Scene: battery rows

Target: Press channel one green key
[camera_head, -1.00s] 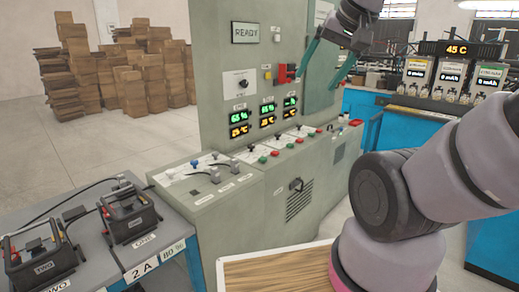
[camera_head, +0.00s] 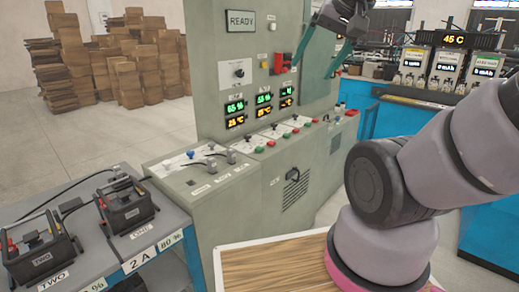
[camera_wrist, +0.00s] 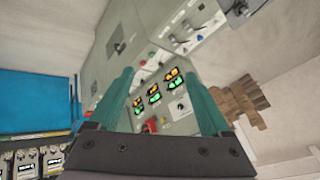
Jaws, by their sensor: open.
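The grey control cabinet (camera_head: 230,75) has a sloping ledge with small green and red keys in pairs. The nearest green key (camera_head: 259,149) sits beside a red key (camera_head: 271,143); another green key (camera_head: 286,135) is farther along. The channel labels are too small to read. Three pairs of green and amber displays (camera_head: 235,107) are above the ledge. My gripper (camera_head: 314,70) is open and empty, in front of the cabinet's upper right, higher than the keys. In the wrist view its teal fingers (camera_wrist: 157,72) frame the displays, with the ledge beyond.
A red switch (camera_head: 282,62) on the cabinet appears close to my left fingertip. Battery boxes (camera_head: 125,205) stand on a bench at left. A wooden-topped surface (camera_head: 265,270) is at the front. Blue benches with meters (camera_head: 445,65) are at right. Stacked cartons (camera_head: 125,75) stand behind.

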